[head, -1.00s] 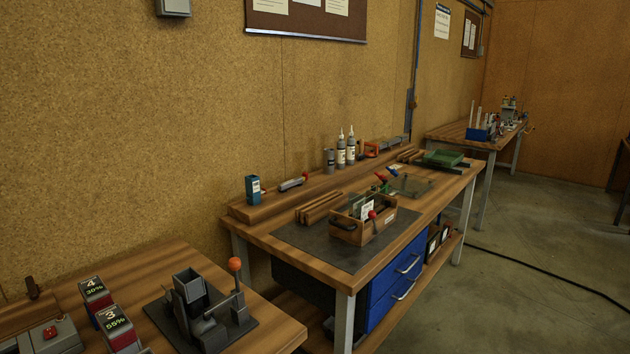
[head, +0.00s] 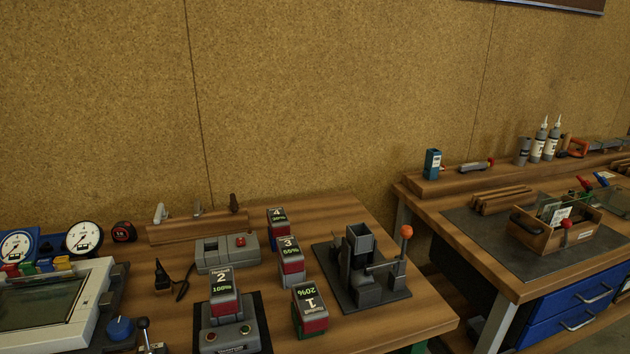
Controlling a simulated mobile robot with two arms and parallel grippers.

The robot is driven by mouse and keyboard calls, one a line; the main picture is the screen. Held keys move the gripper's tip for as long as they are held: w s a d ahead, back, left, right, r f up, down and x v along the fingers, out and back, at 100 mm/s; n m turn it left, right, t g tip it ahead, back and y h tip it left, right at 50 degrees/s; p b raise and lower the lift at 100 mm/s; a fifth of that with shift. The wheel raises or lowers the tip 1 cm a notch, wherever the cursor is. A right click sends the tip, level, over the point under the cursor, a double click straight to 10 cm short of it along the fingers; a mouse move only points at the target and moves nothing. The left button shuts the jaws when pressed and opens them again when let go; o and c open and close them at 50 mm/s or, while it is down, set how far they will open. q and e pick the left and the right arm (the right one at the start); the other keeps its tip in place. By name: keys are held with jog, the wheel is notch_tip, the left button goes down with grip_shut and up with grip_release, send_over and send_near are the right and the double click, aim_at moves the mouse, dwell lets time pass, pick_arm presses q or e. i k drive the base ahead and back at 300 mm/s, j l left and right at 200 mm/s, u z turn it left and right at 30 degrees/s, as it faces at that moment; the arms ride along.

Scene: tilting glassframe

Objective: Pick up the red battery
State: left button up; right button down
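Several block-shaped batteries with dark numbered tops and reddish bands stand on the left workbench. Battery 2 (head: 223,306), marked 100%, sits in a grey base with buttons. Neither of my grippers is in view.
Right of the batteries stands a dark press (head: 362,277) with an orange-knobbed lever. A grey box with a red button (head: 226,254) lies behind battery 2. A screen device (head: 52,312) and gauges (head: 84,239) are at left. A second bench (head: 455,236) stands right.

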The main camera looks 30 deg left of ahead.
aim_at(223, 301)
jog(key=u, duration=1.6)
jog(key=j+z, duration=0.15)
jog(key=j, duration=0.3)
